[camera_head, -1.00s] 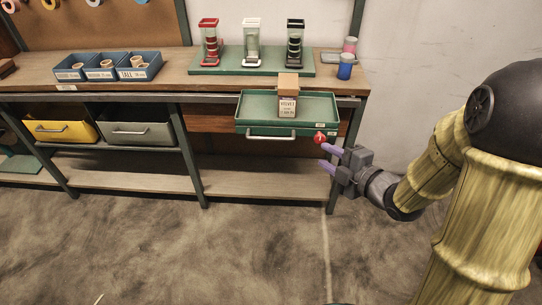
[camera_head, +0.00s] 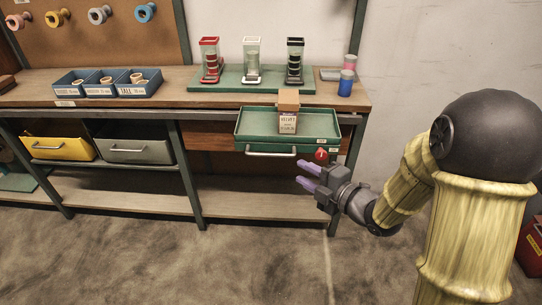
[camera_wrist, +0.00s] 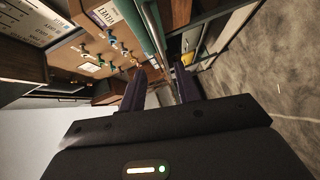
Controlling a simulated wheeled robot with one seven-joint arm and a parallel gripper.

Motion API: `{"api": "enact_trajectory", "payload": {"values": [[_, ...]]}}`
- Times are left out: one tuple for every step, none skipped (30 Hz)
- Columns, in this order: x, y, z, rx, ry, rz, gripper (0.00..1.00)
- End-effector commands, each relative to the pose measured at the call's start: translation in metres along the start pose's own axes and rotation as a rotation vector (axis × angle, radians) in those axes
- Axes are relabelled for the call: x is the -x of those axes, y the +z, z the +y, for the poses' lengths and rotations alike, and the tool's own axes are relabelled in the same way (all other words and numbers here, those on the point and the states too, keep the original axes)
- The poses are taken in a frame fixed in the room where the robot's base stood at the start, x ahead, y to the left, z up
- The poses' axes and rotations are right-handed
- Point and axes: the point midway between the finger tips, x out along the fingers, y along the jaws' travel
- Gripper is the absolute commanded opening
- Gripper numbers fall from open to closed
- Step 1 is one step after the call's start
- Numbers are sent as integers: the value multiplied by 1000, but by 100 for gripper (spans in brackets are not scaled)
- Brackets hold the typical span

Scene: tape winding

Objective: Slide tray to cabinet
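The green tray (camera_head: 258,122) sticks out from under the bench top at the right, with a silver bar handle (camera_head: 270,154) on its front. A small brown box with a label (camera_head: 288,120) stands in it. My gripper (camera_head: 299,171) is open and empty, its two purple fingers pointing left, just below and in front of the tray's right front part. No contact with the handle shows. In the wrist view the two dark fingers (camera_wrist: 163,80) are apart, with a green edge (camera_wrist: 148,28), probably the tray's, beyond them. I cannot pick out a separate cabinet.
A red knob (camera_head: 321,155) sits by the tray's right front corner, close to my fingers. A yellow drawer (camera_head: 62,149) and a grey drawer (camera_head: 137,151) are at left. A green board with three holders (camera_head: 225,86) stands on the bench (camera_head: 190,93). The floor in front is clear.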

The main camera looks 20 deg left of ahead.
Motion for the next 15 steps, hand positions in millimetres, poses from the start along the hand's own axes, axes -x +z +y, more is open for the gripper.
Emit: {"api": "enact_trajectory", "payload": {"values": [[-10, -1, -1, 0, 0, 4, 32], [-16, -1, -1, 1, 1, 5, 32], [-23, -1, -1, 0, 1, 4, 32], [-28, -1, -1, 1, 0, 4, 32], [-33, -1, -2, 1, -1, 3, 32], [-40, -1, -1, 1, 1, 3, 32], [-46, -1, -1, 1, 0, 4, 32], [-51, -1, -1, 1, 0, 3, 32], [-58, -1, -1, 1, 1, 3, 32], [-63, -1, -2, 0, 0, 3, 32], [-69, -1, -2, 1, 0, 4, 32], [-76, -1, -1, 0, 0, 3, 32], [-81, -1, -1, 0, 1, 3, 32], [-86, -1, -2, 0, 0, 3, 32], [-93, -1, -2, 0, 0, 3, 32]]}}
